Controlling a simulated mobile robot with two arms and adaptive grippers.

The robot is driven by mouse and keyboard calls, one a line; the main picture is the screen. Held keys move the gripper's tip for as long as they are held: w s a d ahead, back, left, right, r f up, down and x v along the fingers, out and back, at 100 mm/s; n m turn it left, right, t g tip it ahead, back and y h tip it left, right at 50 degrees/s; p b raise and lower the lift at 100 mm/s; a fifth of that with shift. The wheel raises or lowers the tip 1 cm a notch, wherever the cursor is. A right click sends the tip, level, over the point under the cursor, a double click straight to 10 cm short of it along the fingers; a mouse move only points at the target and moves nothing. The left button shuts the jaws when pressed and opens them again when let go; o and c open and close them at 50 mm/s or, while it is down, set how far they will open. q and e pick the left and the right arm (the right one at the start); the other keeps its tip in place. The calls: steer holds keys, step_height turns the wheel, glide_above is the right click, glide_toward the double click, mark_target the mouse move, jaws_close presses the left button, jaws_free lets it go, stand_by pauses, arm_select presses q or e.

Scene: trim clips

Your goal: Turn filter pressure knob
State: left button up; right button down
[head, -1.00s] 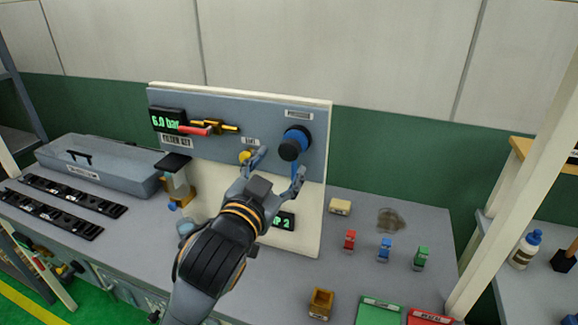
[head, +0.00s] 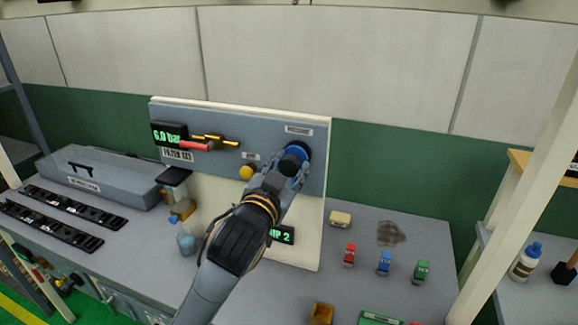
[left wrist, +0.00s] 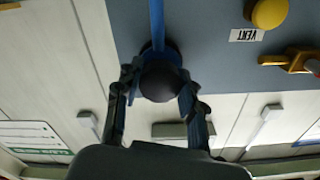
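The pressure knob (head: 294,159) is black with a blue collar, on the upper right of the upright grey panel (head: 236,130), under a small label. My left gripper (head: 289,168) is at the knob, its fingers covering part of it. In the left wrist view the round black knob (left wrist: 160,82) sits between the two fingertips, which lean inward against its sides. A blue strip runs up from it there. The fingers look closed on the knob, though the contact is partly hidden. The display (head: 169,136) reads 6.0 bar. My right gripper is not in view.
A yellow vent button (head: 247,172) and a red-handled valve (head: 200,143) are left of the knob. Red, blue and green clips (head: 384,263) stand on the grey bench at right. A grey case (head: 107,178) lies at left.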

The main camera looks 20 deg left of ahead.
arm_select(q)
steer(key=shift+n, duration=0.3)
steer(key=shift+c, duration=0.3)
steer(key=shift+r+n+p, duration=0.1)
steer(key=shift+n+p, duration=0.55)
steer(key=shift+n, duration=0.55)
steer(key=shift+n+p, duration=0.85)
steer(key=shift+n, duration=1.05)
steer(key=o, duration=1.2)
steer(key=s, duration=0.7)
steer(key=shift+s+a, duration=0.15)
steer(key=shift+s, duration=0.05)
